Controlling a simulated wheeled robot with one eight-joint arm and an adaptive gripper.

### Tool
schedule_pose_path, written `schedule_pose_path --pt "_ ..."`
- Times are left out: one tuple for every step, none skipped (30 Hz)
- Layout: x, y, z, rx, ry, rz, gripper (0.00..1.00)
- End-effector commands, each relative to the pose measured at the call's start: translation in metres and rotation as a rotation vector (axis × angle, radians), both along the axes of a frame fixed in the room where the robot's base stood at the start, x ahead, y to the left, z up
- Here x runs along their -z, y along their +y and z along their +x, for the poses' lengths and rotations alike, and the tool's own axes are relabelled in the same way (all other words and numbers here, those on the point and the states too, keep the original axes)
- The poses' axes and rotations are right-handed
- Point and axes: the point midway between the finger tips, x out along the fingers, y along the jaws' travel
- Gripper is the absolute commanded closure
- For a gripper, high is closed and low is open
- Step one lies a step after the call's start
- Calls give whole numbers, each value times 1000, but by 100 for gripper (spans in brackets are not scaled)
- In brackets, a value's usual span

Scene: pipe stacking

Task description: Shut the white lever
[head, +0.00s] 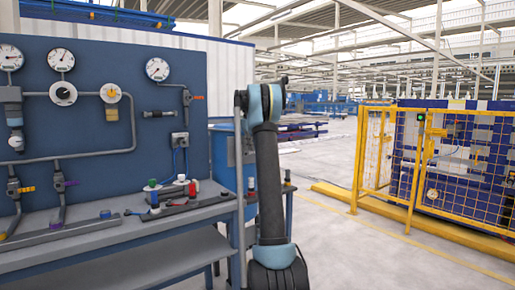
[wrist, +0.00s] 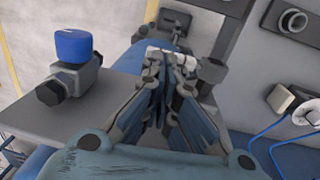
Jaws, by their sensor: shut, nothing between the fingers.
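My gripper (wrist: 168,62) is shut and empty in the wrist view, with its fingers pointing away over the bench fittings. A small whitish piece (wrist: 158,51) shows right at the fingertips. I cannot tell whether it is the white lever or part of the fingertips, or whether they touch it. In the head view my arm rises at the bench's right end, and my gripper cannot be made out there. No white lever can be picked out clearly in the head view.
The bench (head: 110,238) holds several small fittings near its right end. A blue panel (head: 100,72) with gauges and pipes stands behind it. A grey box with a blue cable (head: 180,140) hangs there. Yellow fencing (head: 372,160) stands at right, with open floor between.

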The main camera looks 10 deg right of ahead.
Motion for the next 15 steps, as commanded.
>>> schedule_pose_path --pt "1 4 1 -5 0 0 100" --pt "1 6 1 -6 0 0 100" --pt "2 8 1 -8 -1 -1 100" --pt "2 9 2 -9 0 -1 100" --pt "2 9 2 -10 0 -1 100" --pt "2 10 2 -11 0 -1 100" --pt "2 11 2 -11 0 -1 100" --pt "2 11 2 -12 0 -1 100" --pt "2 12 2 -12 0 -1 100" --pt "2 12 2 -13 0 -1 100" --pt "2 12 2 -13 0 -1 100" --pt "2 12 2 -13 0 -1 100" --pt "2 13 2 -13 0 -1 100" --pt "2 13 2 -13 0 -1 100" --pt "2 13 2 -14 0 -1 100"
